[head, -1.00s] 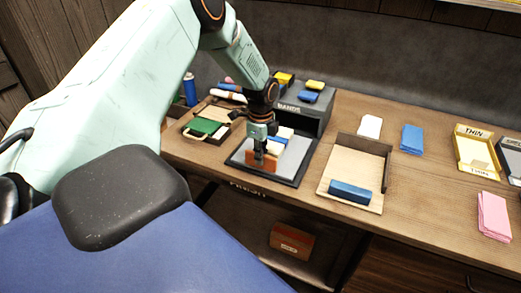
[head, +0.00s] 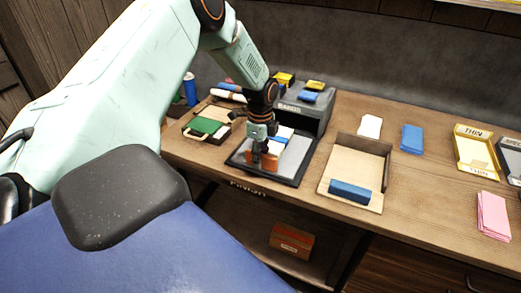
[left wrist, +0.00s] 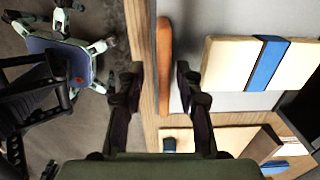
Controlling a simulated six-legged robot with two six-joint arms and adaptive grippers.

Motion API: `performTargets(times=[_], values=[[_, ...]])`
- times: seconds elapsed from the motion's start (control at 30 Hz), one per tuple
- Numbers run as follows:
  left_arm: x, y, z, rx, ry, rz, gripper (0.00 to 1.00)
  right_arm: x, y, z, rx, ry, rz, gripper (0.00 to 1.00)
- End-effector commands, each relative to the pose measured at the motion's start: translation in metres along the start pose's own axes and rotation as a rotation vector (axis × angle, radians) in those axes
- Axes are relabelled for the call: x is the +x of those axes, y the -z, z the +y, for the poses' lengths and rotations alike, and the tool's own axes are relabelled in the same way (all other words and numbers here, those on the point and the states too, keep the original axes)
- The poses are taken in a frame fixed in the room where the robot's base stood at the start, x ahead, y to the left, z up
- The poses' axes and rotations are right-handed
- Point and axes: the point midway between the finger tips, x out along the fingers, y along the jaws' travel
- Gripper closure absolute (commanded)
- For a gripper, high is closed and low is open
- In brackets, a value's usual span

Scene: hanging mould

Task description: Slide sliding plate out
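The grey plate (head: 294,152) lies in a dark-edged frame on the bench. An orange-brown upright strip (head: 262,163) stands at its near left side, partly hidden by my left gripper (head: 263,148). In the left wrist view the strip (left wrist: 164,60) runs between the two fingers of my left gripper (left wrist: 160,82), with visible gaps on both sides. The left gripper is open around it. A cream block with a blue band (left wrist: 222,65) rests on the grey surface beside the strip. My right gripper is not in view.
A wooden tray (head: 352,161) with a blue block (head: 353,191) sits to the right. A green-topped tray (head: 203,127) lies to the left, and a grey BANDS box (head: 306,112) stands behind. The floor shows past the bench edge (left wrist: 139,30).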

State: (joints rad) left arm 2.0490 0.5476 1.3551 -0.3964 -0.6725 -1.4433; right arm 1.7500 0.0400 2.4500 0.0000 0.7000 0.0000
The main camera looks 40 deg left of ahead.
Motion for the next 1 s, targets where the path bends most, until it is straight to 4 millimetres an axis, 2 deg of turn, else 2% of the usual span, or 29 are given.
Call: performTargets(times=[0.23, 0.7, 0.83, 1.0], values=[[-0.009, 0.0, -0.001, 0.0, 0.002, 0.002, 0.65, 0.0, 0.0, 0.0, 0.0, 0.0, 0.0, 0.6], [-0.097, 0.0, -0.001, 0.0, 0.003, 0.002, 0.65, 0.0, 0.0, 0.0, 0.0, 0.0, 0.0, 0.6], [-0.112, 0.0, -0.001, 0.0, 0.001, 0.001, 0.65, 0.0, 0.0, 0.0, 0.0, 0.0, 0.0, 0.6], [-0.119, 0.0, 0.0, 0.0, -0.001, 0.0, 0.65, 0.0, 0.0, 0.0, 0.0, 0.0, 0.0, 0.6]])
